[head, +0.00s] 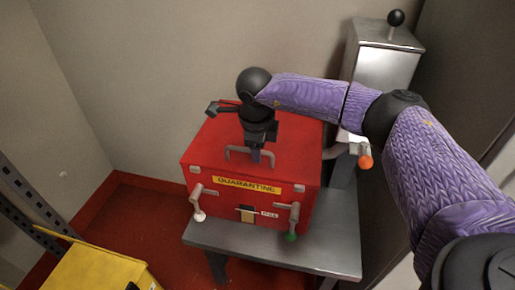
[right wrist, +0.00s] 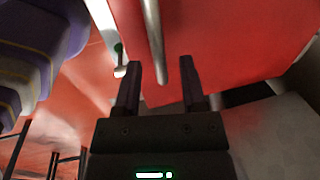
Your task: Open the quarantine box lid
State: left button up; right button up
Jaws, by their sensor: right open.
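The red quarantine box (head: 228,204) stands on a grey metal table. Its lid (head: 210,148) looks shut, and a grey bar handle (head: 236,151) is on the lid near the front. Two lever latches are on the front, one with a white knob (head: 199,216) and one with a green knob (head: 291,237). My right gripper (head: 257,156) points down at the handle. In the right wrist view its fingers (right wrist: 160,70) are apart, and the grey handle bar (right wrist: 153,38) shows just beyond and between them. I cannot tell whether they touch it. My left gripper is not in view.
The metal table (head: 335,235) has bare room to the right of the box. A grey cabinet (head: 383,68) with a black knob stands behind right. An orange-knobbed lever (head: 365,162) sticks out near the box's right side. A yellow bin (head: 95,270) is at lower left.

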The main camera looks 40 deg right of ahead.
grip_shut()
dwell(0.8)
dwell(0.4)
